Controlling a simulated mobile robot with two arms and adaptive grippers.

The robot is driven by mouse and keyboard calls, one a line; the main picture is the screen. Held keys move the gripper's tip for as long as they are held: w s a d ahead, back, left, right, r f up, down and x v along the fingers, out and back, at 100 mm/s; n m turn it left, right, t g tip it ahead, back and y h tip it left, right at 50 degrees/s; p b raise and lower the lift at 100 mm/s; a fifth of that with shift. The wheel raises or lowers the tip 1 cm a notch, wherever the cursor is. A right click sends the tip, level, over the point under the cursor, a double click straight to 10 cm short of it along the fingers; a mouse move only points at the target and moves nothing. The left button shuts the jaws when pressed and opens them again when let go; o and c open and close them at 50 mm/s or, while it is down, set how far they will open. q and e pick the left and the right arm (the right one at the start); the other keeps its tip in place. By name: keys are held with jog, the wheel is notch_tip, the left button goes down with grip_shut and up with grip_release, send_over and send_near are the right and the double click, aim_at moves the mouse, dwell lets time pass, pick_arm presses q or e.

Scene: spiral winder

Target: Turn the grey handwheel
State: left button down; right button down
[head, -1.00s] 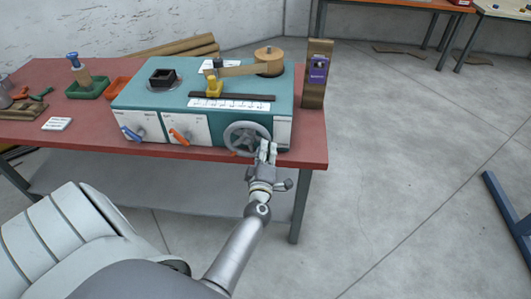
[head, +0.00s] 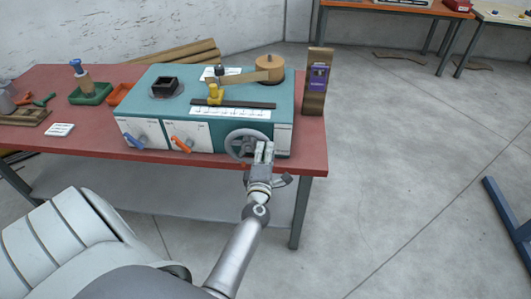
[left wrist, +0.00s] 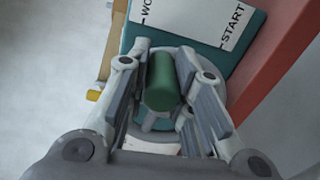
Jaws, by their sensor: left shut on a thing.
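The grey handwheel (head: 233,155) is on the front face of the teal winder (head: 140,100), near its right end. My left gripper (head: 264,150) is at the right side of the wheel, reaching up from the front. In the left wrist view, a green cylindrical handle (left wrist: 160,85) stands between the fingers of my left gripper (left wrist: 163,95), which are closed around it. Part of the grey wheel rim shows behind the fingers there. The gripper hides the right part of the wheel in the head view. My right gripper is not in view.
The winder stands on a red-topped table (head: 310,160). A blue lever (head: 135,140) and an orange lever (head: 182,144) are left of the wheel. A wooden post with a purple device (head: 319,77) stands right of the winder.

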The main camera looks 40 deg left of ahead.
pick_arm(q)
jog(key=shift+r, duration=0.1)
jog(key=c, duration=1.3)
grip_release()
jog(key=shift+o, duration=0.2)
